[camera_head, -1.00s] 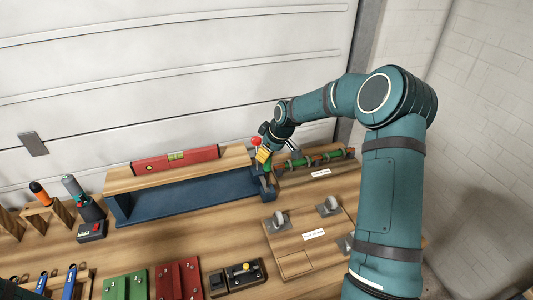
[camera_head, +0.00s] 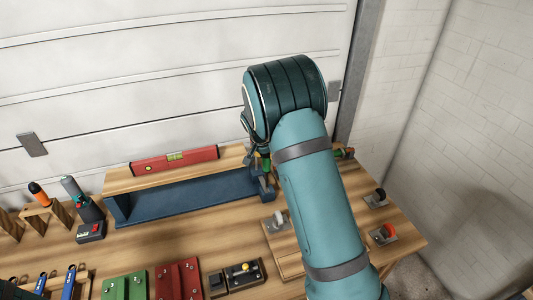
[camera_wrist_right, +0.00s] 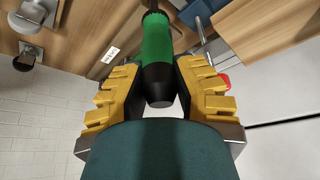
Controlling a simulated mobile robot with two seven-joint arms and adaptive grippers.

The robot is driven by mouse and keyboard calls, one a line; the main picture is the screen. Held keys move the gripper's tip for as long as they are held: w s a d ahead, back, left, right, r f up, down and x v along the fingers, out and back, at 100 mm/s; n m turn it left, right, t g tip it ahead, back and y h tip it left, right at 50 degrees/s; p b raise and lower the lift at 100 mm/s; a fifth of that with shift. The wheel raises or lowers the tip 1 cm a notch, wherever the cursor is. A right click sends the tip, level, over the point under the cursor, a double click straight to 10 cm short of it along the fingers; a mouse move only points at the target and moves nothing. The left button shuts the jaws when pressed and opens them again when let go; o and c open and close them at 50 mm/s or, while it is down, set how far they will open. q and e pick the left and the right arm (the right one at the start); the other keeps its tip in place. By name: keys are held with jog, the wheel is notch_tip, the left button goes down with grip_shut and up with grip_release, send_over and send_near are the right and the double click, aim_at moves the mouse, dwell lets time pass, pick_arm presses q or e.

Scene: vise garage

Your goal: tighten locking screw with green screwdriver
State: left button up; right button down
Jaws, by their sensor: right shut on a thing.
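The green screwdriver (camera_wrist_right: 156,42) is in my right gripper (camera_wrist_right: 158,72). In the head view a little of the green handle (camera_head: 266,163) shows beside my right arm, at the right end of the blue vise-like bench piece (camera_head: 185,194). My right arm covers most of the gripper there. The screwdriver's tip and the locking screw are hidden, so contact cannot be told.
A red knob (camera_wrist_right: 222,82) on a grey rod is close to the right finger.

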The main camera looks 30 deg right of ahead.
jog(key=m+g, duration=0.1)
jog(key=m, duration=0.2)
jog(key=shift+s+f+m+h, duration=0.1)
jog(key=shift+m+h, duration=0.2)
jog(key=shift+h, duration=0.1)
pick_arm(q)
jog(key=shift+r, duration=0.2)
pick_arm(e)
jog(key=shift+r, duration=0.3)
